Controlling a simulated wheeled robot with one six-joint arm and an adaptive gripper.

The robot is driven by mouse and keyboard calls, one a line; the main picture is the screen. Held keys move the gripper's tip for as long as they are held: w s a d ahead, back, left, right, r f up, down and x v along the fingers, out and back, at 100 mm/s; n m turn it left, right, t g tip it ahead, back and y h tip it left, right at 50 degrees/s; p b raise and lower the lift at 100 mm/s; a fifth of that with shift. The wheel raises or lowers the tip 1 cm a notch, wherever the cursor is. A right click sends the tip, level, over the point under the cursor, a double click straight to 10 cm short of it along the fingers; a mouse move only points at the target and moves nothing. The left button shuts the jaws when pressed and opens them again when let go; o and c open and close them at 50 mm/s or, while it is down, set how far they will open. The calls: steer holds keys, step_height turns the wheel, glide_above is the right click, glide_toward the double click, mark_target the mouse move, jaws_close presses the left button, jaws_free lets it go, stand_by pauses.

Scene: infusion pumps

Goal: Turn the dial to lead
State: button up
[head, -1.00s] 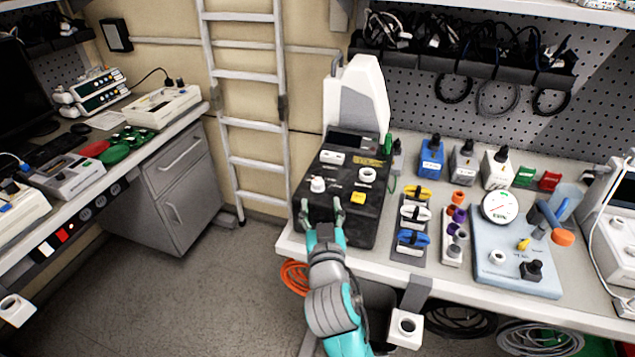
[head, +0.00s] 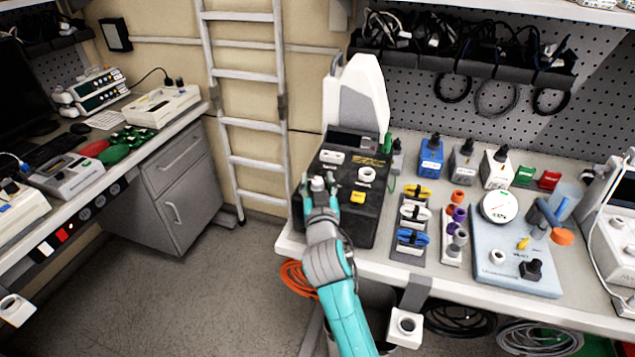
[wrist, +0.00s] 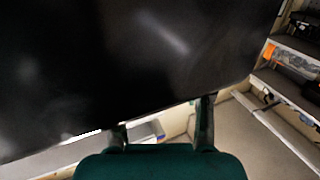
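A black device (head: 352,219) sits at the left end of the right-hand bench, its sloped top carrying several knobs. A white dial (head: 318,184) is at the left of that top. Its label and pointer are too small to read. My gripper (head: 318,183) is over the left part of the device, with one finger on each side of the dial. Whether the fingers touch it I cannot tell. In the wrist view my gripper (wrist: 162,125) has its fingers well apart, and the dark device (wrist: 130,65) fills the upper part; the dial does not show there.
A white round knob (head: 367,174) and a yellow button (head: 357,197) are on the same top, right of my gripper. A tray of colored clamps (head: 411,240) and a light blue gauge board (head: 515,250) stand further right. The floor (head: 210,290) to the left is clear.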

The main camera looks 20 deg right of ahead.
jaws_close()
steer(key=shift+m+h, duration=0.5)
steer(key=shift+h, duration=0.3)
steer(key=m+g+h, duration=0.3)
steer(key=m+h, duration=0.1)
steer(key=h, duration=0.1)
steer(key=shift+a, duration=0.1)
steer(key=m+g+h, duration=0.4)
steer(key=g, duration=0.1)
steer(key=shift+h, duration=0.4)
steer(key=shift+m+g, duration=0.3)
steer(key=shift+g, duration=0.1)
steer(key=shift+o, duration=2)
jaws_free()
